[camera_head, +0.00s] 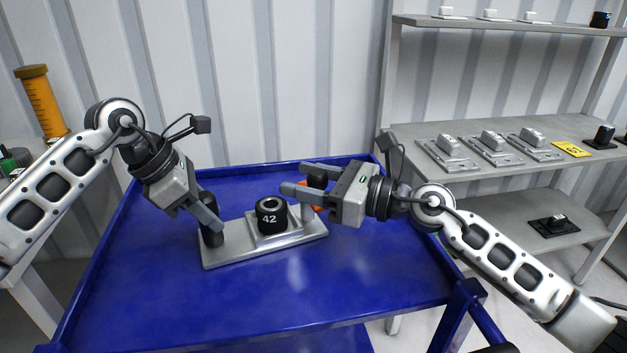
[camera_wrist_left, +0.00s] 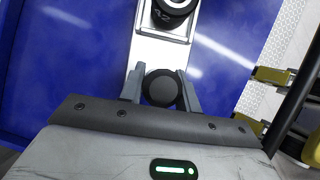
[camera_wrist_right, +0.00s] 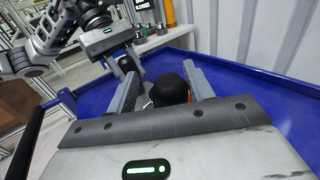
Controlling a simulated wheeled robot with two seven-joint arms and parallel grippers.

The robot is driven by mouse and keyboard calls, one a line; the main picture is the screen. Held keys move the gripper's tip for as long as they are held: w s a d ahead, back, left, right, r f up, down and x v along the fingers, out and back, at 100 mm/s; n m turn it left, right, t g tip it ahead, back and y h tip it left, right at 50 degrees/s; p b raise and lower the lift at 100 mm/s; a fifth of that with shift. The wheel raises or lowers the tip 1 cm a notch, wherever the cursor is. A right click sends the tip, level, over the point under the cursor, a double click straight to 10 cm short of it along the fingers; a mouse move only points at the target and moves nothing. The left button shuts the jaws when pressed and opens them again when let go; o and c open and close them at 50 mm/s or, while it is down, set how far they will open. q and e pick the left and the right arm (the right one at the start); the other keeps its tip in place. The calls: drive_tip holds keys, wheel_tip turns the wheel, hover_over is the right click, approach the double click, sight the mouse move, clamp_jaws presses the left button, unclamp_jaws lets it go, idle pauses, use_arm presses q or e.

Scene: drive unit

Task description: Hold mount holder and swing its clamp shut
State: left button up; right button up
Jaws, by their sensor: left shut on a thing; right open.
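The mount holder is a grey metal plate (camera_head: 215,258) on the blue cart top, with a black upright post at its left end. A black round part marked 42 (camera_head: 269,215) sits on its middle block. My left gripper (camera_head: 209,222) is shut on the black left post (camera_wrist_left: 160,88), one finger on each side. My right gripper (camera_head: 305,182) is open at the plate's far right end. Its fingers stand on either side of a black knob (camera_wrist_right: 170,90), with a gap visible. A bit of orange (camera_head: 306,185) shows behind the right fingers; the clamp's shape is mostly hidden there.
The blue cart top (camera_head: 370,290) is clear in front of the holder and has raised rims. A grey shelf (camera_head: 440,165) at the right holds several metal mounts and a yellow tag (camera_head: 572,149). An orange cylinder (camera_head: 42,102) stands at the left.

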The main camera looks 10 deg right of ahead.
drive_tip(key=v, duration=1.2)
